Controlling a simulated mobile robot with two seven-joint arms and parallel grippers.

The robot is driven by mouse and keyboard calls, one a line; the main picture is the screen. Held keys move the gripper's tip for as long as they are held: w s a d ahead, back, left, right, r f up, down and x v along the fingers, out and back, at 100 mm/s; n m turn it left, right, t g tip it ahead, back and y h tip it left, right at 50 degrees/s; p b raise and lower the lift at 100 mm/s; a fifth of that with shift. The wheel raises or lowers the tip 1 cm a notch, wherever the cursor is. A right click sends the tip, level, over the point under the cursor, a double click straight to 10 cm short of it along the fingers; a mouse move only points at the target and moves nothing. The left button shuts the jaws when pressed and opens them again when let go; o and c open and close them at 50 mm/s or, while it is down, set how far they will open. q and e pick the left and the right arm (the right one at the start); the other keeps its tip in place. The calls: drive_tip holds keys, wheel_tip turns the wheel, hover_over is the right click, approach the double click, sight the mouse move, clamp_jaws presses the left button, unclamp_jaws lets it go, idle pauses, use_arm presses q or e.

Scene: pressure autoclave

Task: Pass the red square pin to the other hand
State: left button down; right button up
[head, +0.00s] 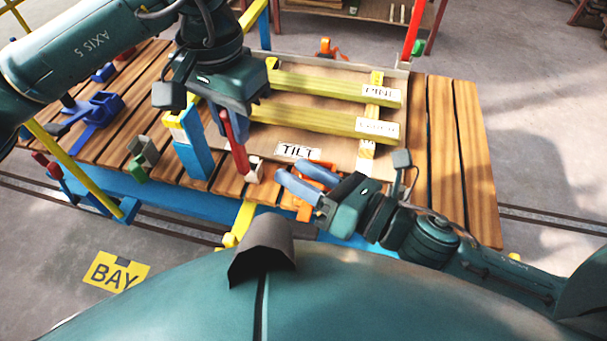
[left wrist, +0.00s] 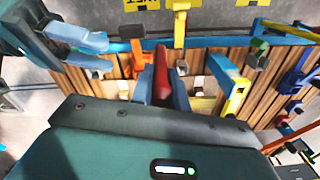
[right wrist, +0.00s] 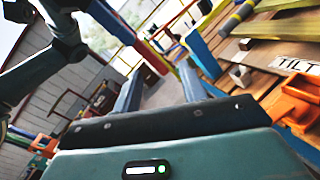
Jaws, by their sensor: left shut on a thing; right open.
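In the left wrist view the pin (left wrist: 161,78) sits between the two blue-grey fingers. My right gripper (head: 305,180) is open and empty, to the right of the pin's lower end and apart from it. In the right wrist view the pin (right wrist: 152,56) appears beyond the open fingers, roughly between them.
A slatted wooden table (head: 462,150) carries a board with yellow rails (head: 325,120) and a TILT label (head: 298,151). A blue upright block (head: 190,150) stands left of the pin. An orange bracket (head: 306,208) is beside my right gripper. Blue clamps (head: 98,112) lie far left.

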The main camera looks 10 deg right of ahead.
sight(241, 153)
drive_tip(key=w+a+n, duration=0.1)
drive_tip(key=a+n, duration=0.1)
drive_tip(key=a, duration=0.1)
drive_tip(key=w+a+r+n+g, duration=0.1)
drive_tip(key=w+a+n, duration=0.1)
drive_tip(key=a, duration=0.1)
drive_tip(key=w+a+n+y, duration=0.1)
drive_tip(key=w+a+n, duration=0.1)
drive_tip(key=a+n, duration=0.1)
drive_tip(key=shift+a+r+g, duration=0.3)
drive_tip(key=shift+a+g, duration=0.1)
drive_tip(key=shift+a, duration=0.2)
drive_tip(key=shift+s, duration=0.15)
clamp_jaws()
use_arm(q)
drive_tip(key=c, duration=1.3)
unclamp_jaws()
